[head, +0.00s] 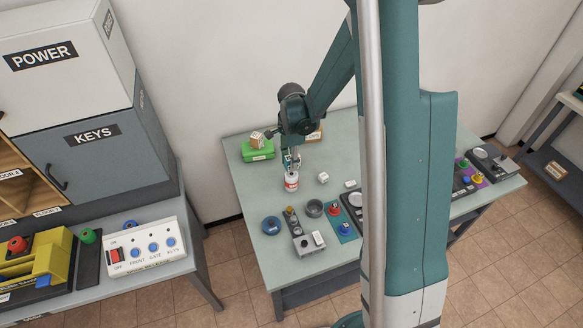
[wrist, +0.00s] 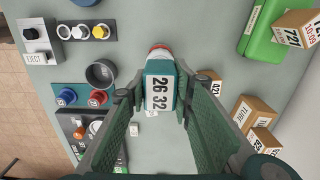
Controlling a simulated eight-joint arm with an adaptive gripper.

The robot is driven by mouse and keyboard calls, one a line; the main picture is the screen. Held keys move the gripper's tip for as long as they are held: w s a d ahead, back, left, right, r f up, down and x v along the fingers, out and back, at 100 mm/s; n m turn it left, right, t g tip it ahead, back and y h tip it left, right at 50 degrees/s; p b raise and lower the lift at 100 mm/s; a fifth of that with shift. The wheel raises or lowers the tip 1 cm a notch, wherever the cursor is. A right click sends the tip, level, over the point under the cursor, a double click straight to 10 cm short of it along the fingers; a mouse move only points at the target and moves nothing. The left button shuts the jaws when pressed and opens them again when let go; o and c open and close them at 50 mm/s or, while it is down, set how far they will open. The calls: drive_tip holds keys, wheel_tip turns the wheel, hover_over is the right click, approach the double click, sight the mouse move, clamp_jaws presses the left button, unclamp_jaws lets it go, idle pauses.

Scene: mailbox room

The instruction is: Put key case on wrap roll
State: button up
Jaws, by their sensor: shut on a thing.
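My gripper (head: 290,158) is shut on a small teal case with a white number label, which I take as the key case (wrist: 159,84). In the wrist view it sits between the two fingertips (wrist: 158,95). A white and red cylinder (head: 291,183) stands upright directly below it; its red edge (wrist: 160,47) shows past the case in the wrist view. I cannot tell whether case and cylinder touch. A blue round roll (head: 271,225), possibly the wrap roll, lies flat near the table's left edge, apart from my gripper.
A green box (head: 258,152) with a small carton on top stands behind left. A dark grey round cup (head: 314,208), button panels (head: 347,230) and small white blocks (head: 323,178) crowd the table's middle and front. Bare table (head: 250,190) lies left of the cylinder.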

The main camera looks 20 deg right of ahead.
drive_tip(key=shift+f, duration=1.85)
drive_tip(key=shift+f, duration=0.15)
drive_tip(key=o, duration=0.9)
drive_tip(key=shift+r, duration=0.25)
drive_tip(key=shift+r, duration=5.9)
